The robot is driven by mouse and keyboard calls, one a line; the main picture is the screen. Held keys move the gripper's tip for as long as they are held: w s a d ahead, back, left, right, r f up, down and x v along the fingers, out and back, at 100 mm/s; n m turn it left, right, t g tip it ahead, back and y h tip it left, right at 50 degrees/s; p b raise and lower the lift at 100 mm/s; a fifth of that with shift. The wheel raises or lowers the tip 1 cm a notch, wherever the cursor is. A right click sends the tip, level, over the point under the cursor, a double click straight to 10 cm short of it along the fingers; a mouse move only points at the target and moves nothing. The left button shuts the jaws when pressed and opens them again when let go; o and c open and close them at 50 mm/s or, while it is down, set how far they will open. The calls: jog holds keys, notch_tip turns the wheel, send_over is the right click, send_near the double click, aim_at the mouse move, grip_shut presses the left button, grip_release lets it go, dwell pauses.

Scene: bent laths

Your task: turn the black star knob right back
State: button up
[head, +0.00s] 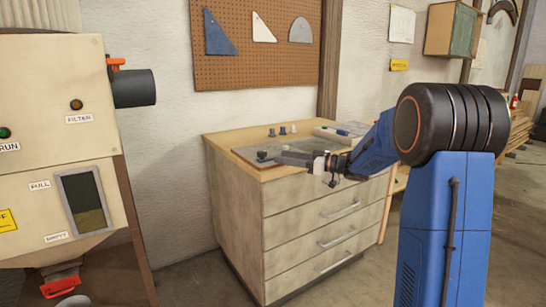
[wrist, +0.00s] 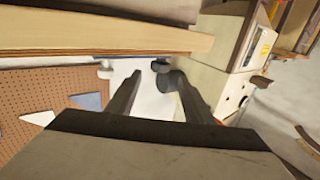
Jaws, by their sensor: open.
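The black star knob (head: 262,155) stands on a grey plate (head: 246,153) on top of the drawer cabinet in the head view. In the wrist view, which is upside down, a small dark shape that looks like the knob (wrist: 160,65) shows beyond and between the fingertips. My gripper (head: 281,157) reaches in low from the right, its fingers pointing at the knob. It also shows in the wrist view (wrist: 157,74), fingers apart with nothing held. I cannot tell exactly how far the tips are from the knob. Its star shape and turn angle are too small to read.
Several small pegs (head: 282,130) stand behind on the cabinet top (head: 230,137). A cream machine (head: 60,120) with a dark pipe (head: 134,88) stands at the left. A pegboard (head: 255,70) hangs on the wall behind. The cabinet's front left corner is clear.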

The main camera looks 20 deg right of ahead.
jog(key=v, duration=0.7)
jog(key=shift+s+d, duration=0.2)
notch_tip(320, 180, up, 6)
jog(key=m+t+h, duration=0.4)
jog(key=t+h, duration=0.2)
jog(key=h, duration=0.2)
jog(key=s+d+f+m+g+h, duration=0.1)
jog(key=s+d+m+h, duration=0.15)
jog(key=s+h, duration=0.2)
jog(key=s+d+f+m+g+h, duration=0.1)
jog(key=s+m+h, duration=0.25)
jog(key=s, duration=0.25)
jog(key=s+a+f+g, duration=0.3)
jog(key=s+f, duration=0.3)
jog(key=s, duration=0.5)
jog(key=s+a+f+g+y, duration=0.1)
jog(key=s+a+f+g, duration=0.2)
jog(key=s, duration=0.9)
jog(key=s+a+f+g, duration=0.3)
jog(key=s+f+g, duration=0.1)
jog(key=s+f, duration=0.5)
jog(key=s, duration=0.2)
jog(key=shift+s+a+f+m+y, duration=0.3)
jog(key=shift+a+f, duration=0.1)
